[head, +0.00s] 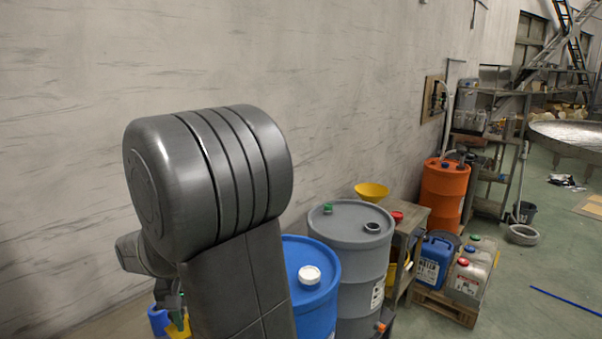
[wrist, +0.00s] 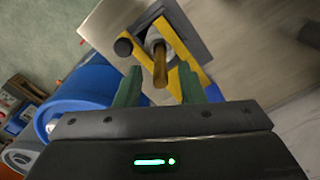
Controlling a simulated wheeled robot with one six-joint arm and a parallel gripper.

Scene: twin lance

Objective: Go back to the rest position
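My gripper (wrist: 160,72) shows in the wrist view with its two green fingers apart. Nothing is visibly clamped between them. Beyond the fingertips is a yellow bracket-like frame (wrist: 182,42) with a brown rod (wrist: 160,62) at its middle and a pale plate behind. The rod lines up with the gap between the fingers, but I cannot tell how far away it is. In the head view my bulky grey arm fills the left middle and hides most of the gripper.
A blue drum (head: 315,300) and a grey drum (head: 345,250) stand close to my arm. An orange drum (head: 443,192), a yellow funnel (head: 371,190) and several jugs on a pallet (head: 445,306) are farther right. The wall rises behind. Green floor is open at right.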

